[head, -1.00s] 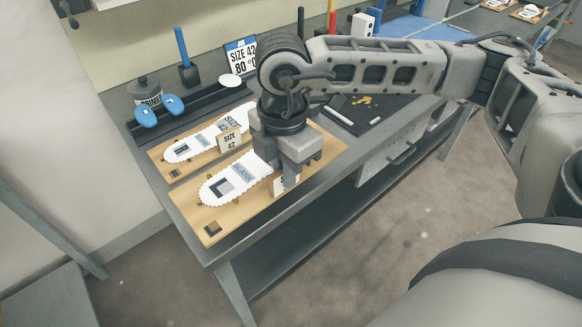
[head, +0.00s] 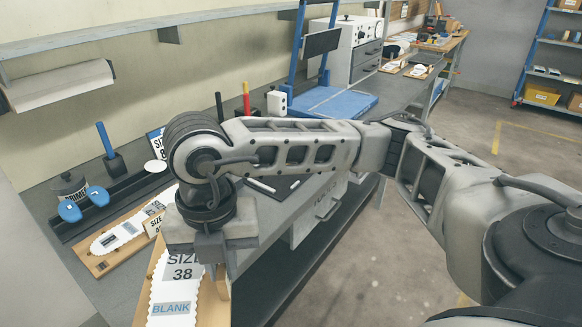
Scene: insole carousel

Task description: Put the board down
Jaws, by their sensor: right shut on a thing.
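My right gripper (head: 211,250) is shut on a wooden board (head: 214,308) near the bottom centre-left of the head view. The board carries a white scalloped insole blank (head: 166,290) and the marks "SIZE 38" and "BLANK". Its near end is cut off by the picture's lower edge, and the gripper hides its far end. It looks held up in front of the bench, but the gap under it cannot be seen. A second wooden board (head: 103,267) with a white insole and a "SIZE 42" tag lies on the bench to the left. My left gripper is not in view.
The grey bench (head: 104,299) runs from lower left toward the back right. Blue insole shapes (head: 82,204), a primer pot (head: 68,187) and a dark rack stand behind the second board. A dark mat (head: 283,187) lies behind my arm. A blue press (head: 331,103) stands farther back.

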